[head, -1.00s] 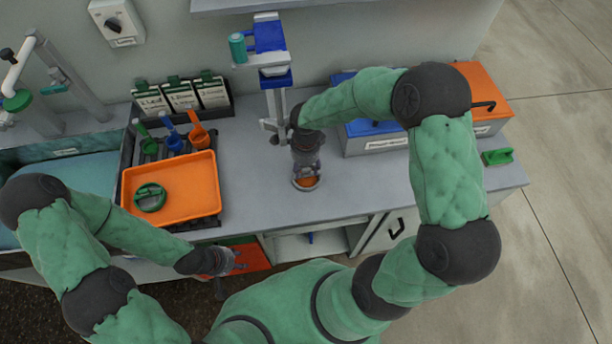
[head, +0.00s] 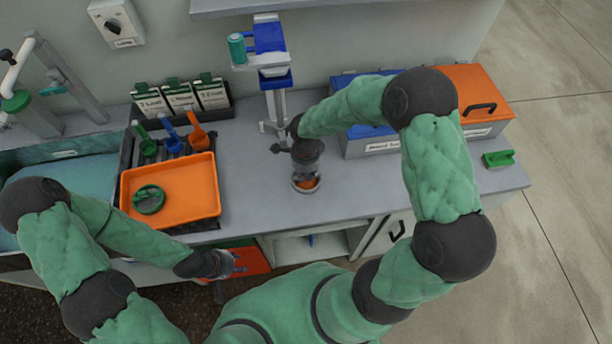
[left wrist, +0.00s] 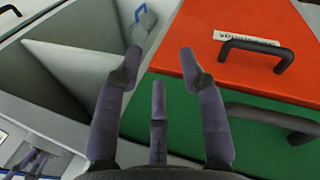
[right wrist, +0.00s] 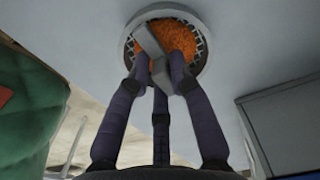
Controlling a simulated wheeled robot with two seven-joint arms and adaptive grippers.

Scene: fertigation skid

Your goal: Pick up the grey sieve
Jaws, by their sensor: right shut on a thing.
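The grey sieve (head: 296,187) is a round, light-rimmed piece with mesh at its edge and orange inside. It is on or just over the counter's middle; I cannot tell if it touches. In the right wrist view the sieve (right wrist: 200,65) shows a grey bar across its orange middle. My right gripper (head: 306,172) is above it, pointing down, and its fingers (right wrist: 158,66) are closed on that grey bar. My left gripper (head: 232,264) is open and empty, low in front of the counter by an open cabinet; its fingers (left wrist: 158,62) are apart.
An orange tray (head: 188,180) with a green ring (head: 149,199) lies to the left, with coloured scoops behind it. A blue-and-grey stand (head: 270,75) rises behind the sieve.

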